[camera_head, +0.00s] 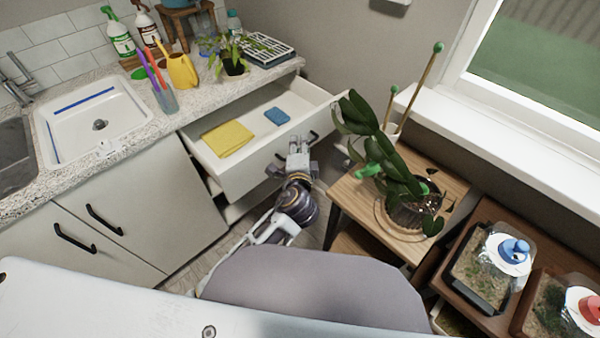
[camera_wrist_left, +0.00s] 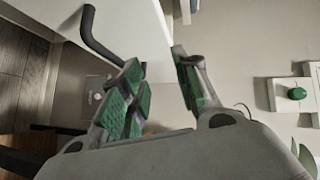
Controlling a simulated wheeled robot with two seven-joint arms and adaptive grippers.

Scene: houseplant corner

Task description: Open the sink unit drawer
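The sink unit drawer (camera_head: 250,172) stands pulled out, with a folded yellow cloth (camera_head: 227,138) and a blue sponge (camera_head: 277,116) inside. Its dark bar handle (camera_head: 313,136) is partly hidden by my left gripper (camera_head: 299,146), which is at the drawer front. In the left wrist view the handle (camera_wrist_left: 92,35) runs down behind one finger of the left gripper (camera_wrist_left: 162,80). The green-padded fingers are apart, with the white drawer front (camera_wrist_left: 145,35) beyond them. I cannot tell whether the handle lies between the fingers. My right gripper is not in view.
A wooden plant stand (camera_head: 437,182) with a potted climbing plant (camera_head: 408,205) is close to the right of my left gripper. The counter (camera_head: 200,100) holds a yellow watering can (camera_head: 181,70) and a sink (camera_head: 95,118). Terrariums stand at the lower right.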

